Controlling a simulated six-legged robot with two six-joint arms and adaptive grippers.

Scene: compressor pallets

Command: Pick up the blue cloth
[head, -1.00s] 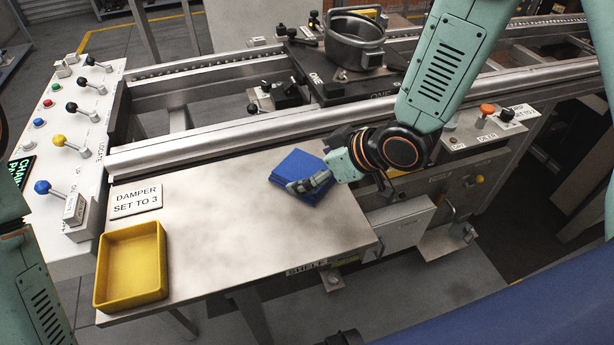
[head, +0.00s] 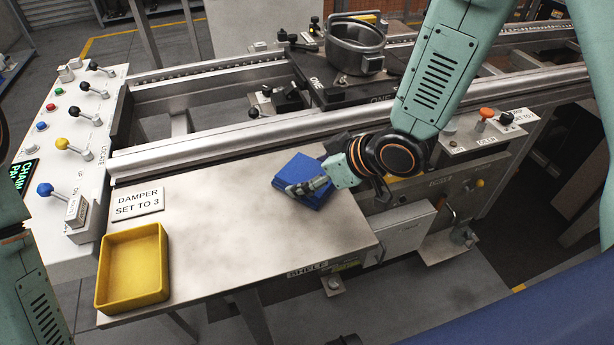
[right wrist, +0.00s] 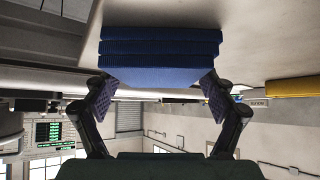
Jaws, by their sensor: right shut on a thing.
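The blue cloth (head: 303,172) is a folded, layered stack over the right part of the metal shelf (head: 225,215) in the head view. My right gripper (head: 306,186) is at its near side, with its fingers against it. In the right wrist view the cloth (right wrist: 160,58) sits between the two finger pads (right wrist: 160,98), and the gripper is shut on it. I cannot tell whether the cloth touches the shelf or is just above it. My left gripper is not in view; only part of my left arm shows at the left edge.
A yellow tray (head: 133,268) stands at the shelf's front left, by a "DAMPER SET TO 3" sign (head: 138,203). A lever panel (head: 72,150) is at the left. A metal rail (head: 230,135) runs behind the shelf, with a grey pot (head: 354,50) beyond. The shelf's middle is clear.

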